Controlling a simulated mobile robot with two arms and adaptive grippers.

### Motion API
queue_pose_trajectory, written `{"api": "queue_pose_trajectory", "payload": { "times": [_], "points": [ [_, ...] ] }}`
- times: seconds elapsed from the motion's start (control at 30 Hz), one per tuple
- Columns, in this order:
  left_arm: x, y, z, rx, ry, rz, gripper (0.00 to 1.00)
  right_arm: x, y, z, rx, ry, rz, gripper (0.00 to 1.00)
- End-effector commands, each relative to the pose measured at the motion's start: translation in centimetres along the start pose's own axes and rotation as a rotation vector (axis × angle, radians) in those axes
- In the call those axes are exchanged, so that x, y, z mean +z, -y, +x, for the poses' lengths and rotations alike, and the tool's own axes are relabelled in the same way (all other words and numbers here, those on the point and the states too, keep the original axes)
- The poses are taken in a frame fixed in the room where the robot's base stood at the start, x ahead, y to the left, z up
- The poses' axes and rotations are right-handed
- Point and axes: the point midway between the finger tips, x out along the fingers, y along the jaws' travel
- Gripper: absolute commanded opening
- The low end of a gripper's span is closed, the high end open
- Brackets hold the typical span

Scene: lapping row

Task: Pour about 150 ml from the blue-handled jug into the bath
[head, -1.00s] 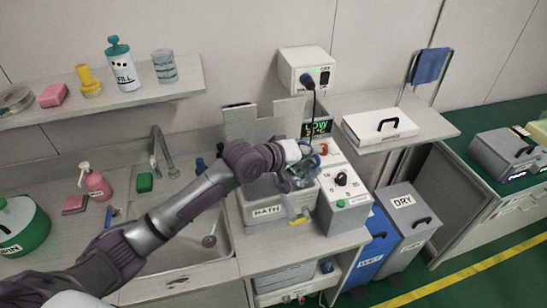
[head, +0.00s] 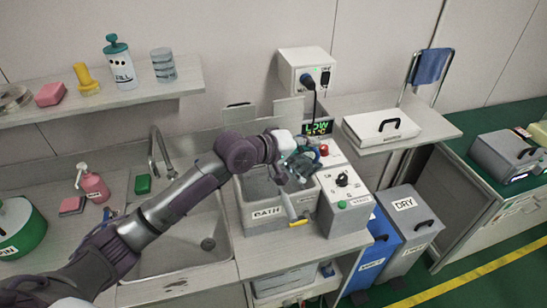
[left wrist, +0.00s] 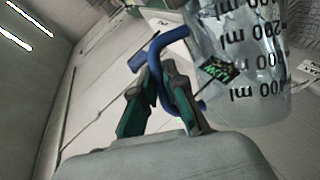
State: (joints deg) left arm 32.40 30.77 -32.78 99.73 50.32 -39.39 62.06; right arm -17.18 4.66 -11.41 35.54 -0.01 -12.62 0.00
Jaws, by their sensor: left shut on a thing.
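My left gripper (head: 287,160) is shut on the blue handle (left wrist: 158,65) of a clear jug. The jug (left wrist: 243,60) fills the upper right of the left wrist view, with black ml marks that read upside down there. In the head view the jug (head: 300,168) is small, looks tipped, and is held above the right part of the bath. The bath (head: 250,217) is an open grey box labelled BATH on the counter. The liquid level in the jug cannot be told, and no stream is clear. My right gripper is not in view.
A control box (head: 345,195) with a black knob and green button stands right of the bath. A green display (head: 318,128) behind reads LOW. A yellow-tipped piece (head: 298,222) is at the bath's front. The sink (head: 180,245) is left, with a tap (head: 160,150).

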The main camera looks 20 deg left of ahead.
Motion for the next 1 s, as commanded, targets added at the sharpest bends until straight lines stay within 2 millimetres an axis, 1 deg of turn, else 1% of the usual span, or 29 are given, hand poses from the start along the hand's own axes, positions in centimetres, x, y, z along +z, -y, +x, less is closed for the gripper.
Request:
{"api": "queue_pose_trajectory", "payload": {
  "times": [1.0],
  "points": [
    [-0.8,-0.3,-0.4,0.029,0.012,-0.064,0.0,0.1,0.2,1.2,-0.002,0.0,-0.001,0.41]
  ]
}}
